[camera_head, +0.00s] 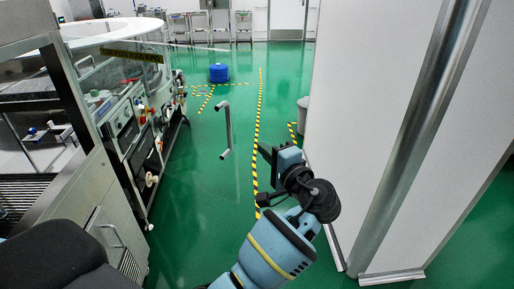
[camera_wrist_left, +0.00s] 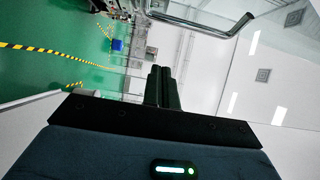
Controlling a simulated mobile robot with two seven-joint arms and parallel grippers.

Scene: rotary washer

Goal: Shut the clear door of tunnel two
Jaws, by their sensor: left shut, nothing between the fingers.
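The clear door (camera_head: 200,125) stands swung open beside the machine in the head view; its see-through panel is hard to make out against the green floor. Its grey bar handle (camera_head: 228,130) is upright near the panel's free edge. In the left wrist view the handle (camera_wrist_left: 205,27) crosses the top, beyond the fingertips. My left gripper (camera_head: 262,149) is shut and empty, just right of the handle in the head view, with a gap showing between them. Its closed fingers (camera_wrist_left: 162,82) point toward the handle's side of the wrist view. My right gripper is out of view.
The washer machine (camera_head: 135,110) with its bottles and panel stands at left. A white wall with a metal post (camera_head: 415,130) closes off the right. Green floor with yellow-black tape (camera_head: 258,130) lies between. A blue round object (camera_head: 219,73) sits farther back.

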